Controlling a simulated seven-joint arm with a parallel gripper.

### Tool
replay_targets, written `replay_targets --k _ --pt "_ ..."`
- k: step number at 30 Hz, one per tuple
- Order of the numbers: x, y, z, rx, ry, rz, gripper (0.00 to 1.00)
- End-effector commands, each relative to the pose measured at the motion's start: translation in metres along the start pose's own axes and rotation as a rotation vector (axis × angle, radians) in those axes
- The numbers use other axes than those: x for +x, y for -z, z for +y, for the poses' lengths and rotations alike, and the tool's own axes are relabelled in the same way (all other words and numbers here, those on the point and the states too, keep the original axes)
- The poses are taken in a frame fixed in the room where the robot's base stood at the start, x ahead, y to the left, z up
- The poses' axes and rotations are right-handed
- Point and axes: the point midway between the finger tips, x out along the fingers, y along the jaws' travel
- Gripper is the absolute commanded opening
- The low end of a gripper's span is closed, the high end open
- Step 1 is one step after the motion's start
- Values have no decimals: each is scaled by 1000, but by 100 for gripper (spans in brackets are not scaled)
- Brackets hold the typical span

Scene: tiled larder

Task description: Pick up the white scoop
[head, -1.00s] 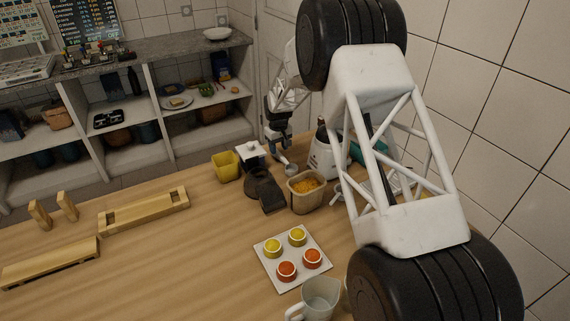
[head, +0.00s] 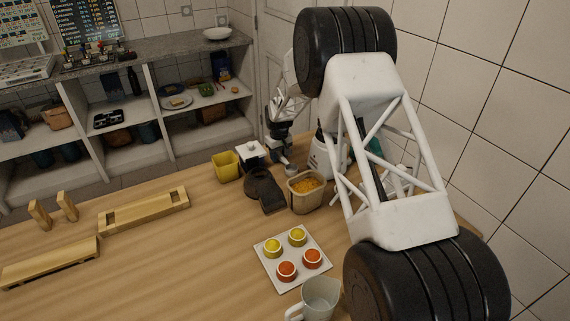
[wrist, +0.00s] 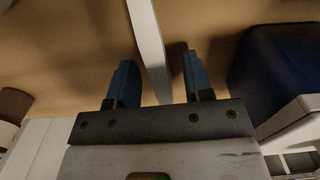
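The white scoop shows in the wrist view as a pale bar (wrist: 148,45), which looks like its handle, running between my fingers. In the head view a small pale rounded part, apparently its bowl (head: 290,169), shows just below my gripper (head: 278,153) at the far end of the table. My gripper (wrist: 158,82) has its two blue fingers apart, one on each side of the bar. A gap shows between the bar and the right finger; the left finger is very near it. The rest of the scoop is hidden or cut off.
Close by stand a yellow tub (head: 227,167), a white lidded box (head: 250,153), a dark object (head: 265,190), a tub of orange food (head: 305,194) and a white canister (head: 325,158). A tray (head: 289,240) of cups and a jug (head: 318,297) are nearer.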

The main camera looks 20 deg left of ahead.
Motion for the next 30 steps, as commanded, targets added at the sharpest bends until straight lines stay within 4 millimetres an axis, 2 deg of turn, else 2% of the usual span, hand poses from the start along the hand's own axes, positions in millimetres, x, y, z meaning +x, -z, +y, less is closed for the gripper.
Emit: replay_targets --k 1,9,22,30 --pt "0 0 0 0 0 0 39" --pt "0 0 0 0 0 0 0" --pt "-2 0 0 0 0 0 0" --pt "-22 0 0 0 -1 2 0"
